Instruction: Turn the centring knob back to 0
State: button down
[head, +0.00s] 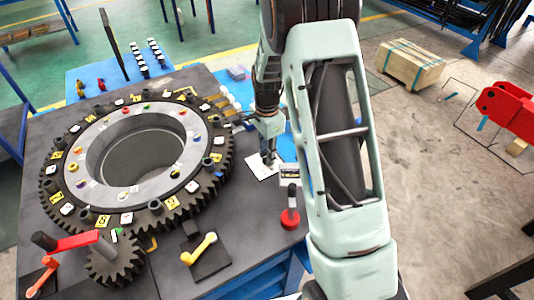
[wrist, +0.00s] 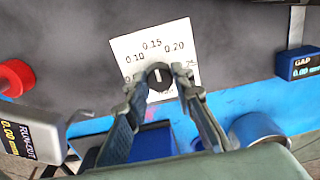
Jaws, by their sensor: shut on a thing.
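The centring knob (wrist: 160,80) is a small black dial with a white pointer line, standing on a white scale card (wrist: 125,50). In the wrist view the card shows 0.10, 0.15, 0.20 and a partly hidden number at the right; the lower part is covered. The pointer line stands roughly upright in the picture, near 0.15. My gripper (wrist: 162,92) has a finger on each side of the knob and is shut on it. In the head view my gripper (head: 268,156) is over the card (head: 262,169), and the knob is hidden.
A big toothed ring (head: 210,170) fills the table's left part. In the wrist view a RUN-OUT display (wrist: 30,125) is at left and a GAP display (wrist: 298,64) at right.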

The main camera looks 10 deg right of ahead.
jog(key=shift+n+b, duration=0.3)
jog(key=shift+n, duration=0.1)
jog(key=n+b, duration=0.1)
jog(key=n, duration=0.1)
jog(key=shift+f+n, duration=0.1)
jog(key=shift+n, duration=0.3)
jog(key=n+b, duration=0.2)
jog(key=n, duration=0.3)
jog(key=shift+w, duration=0.1)
jog(key=n+b, duration=0.1)
jog(key=n, duration=0.4)
jog(key=n+b, duration=0.1)
jog(key=n, duration=0.3)
jog(key=shift+n, duration=0.3)
jog(key=c, duration=1.7)
grip_release()
jog(key=shift+o, duration=0.2)
jog(key=shift+r, duration=0.2)
